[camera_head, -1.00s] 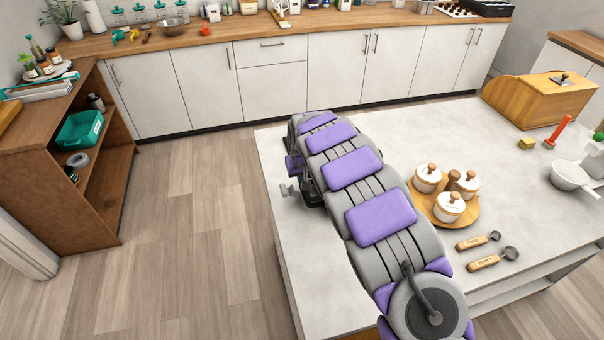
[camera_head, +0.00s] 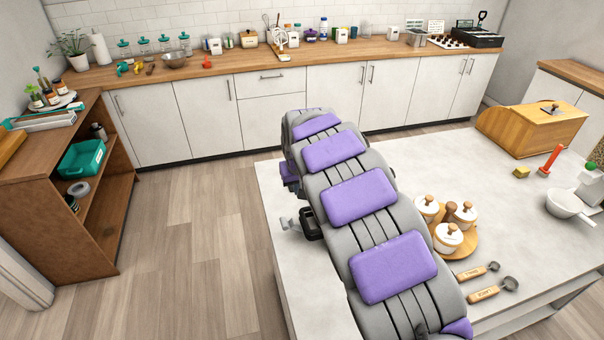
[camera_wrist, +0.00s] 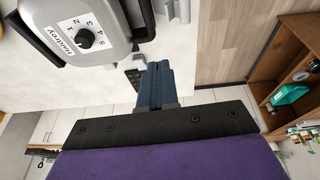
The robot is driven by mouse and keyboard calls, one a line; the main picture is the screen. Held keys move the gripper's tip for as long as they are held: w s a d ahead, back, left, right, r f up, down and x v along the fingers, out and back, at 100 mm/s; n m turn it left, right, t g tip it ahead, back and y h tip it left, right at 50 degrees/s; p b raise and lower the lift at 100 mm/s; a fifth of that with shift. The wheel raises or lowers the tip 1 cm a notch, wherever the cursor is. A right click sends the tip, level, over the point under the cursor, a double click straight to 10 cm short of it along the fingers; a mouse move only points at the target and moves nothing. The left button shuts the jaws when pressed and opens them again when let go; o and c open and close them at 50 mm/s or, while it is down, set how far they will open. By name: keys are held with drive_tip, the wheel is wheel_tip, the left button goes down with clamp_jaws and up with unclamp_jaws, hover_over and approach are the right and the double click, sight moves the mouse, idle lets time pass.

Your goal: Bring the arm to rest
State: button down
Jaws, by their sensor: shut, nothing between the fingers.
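My gripper (camera_wrist: 157,75) shows in the wrist view as two dark blue fingers shut together, with nothing between them. It is above or beside the pale island top (camera_wrist: 100,88); the exact height cannot be told. In the head view my arm, with its purple pads, stretches over the island (camera_head: 275,183), and it hides most of the gripper end. A grey appliance with a numbered dial (camera_wrist: 85,38) stands beside the fingers in the wrist view, with a visible gap between.
A wooden tray with lidded pots (camera_head: 460,243) and two wooden-handled scoops (camera_head: 485,293) lie right of my arm. A wooden bread box (camera_head: 530,128) and a white bowl (camera_head: 566,204) are farther right. Open floor (camera_head: 200,220) lies left, before a brown shelf (camera_head: 112,220).

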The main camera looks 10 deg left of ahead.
drive_tip(key=s+d+r+m+g+h, duration=0.15)
drive_tip(key=s+d+r, duration=0.25)
drive_tip(key=s+d, duration=0.45)
drive_tip(key=s+d+r+m, duration=0.2)
drive_tip(key=s+d+r, duration=0.2)
drive_tip(key=s+d, duration=0.4)
drive_tip(key=s+d+f+g, duration=0.1)
drive_tip(key=s+d, duration=0.1)
drive_tip(key=s, duration=0.8)
drive_tip(key=s+d+f+g+b, duration=0.1)
drive_tip(key=s+d, duration=0.1)
drive_tip(key=s, duration=0.8)
drive_tip(key=s+d+f+m+g, duration=0.1)
drive_tip(key=s+d, duration=0.1)
drive_tip(key=s, duration=0.8)
drive_tip(key=shift+s+d, duration=0.3)
drive_tip(key=shift+s, duration=0.1)
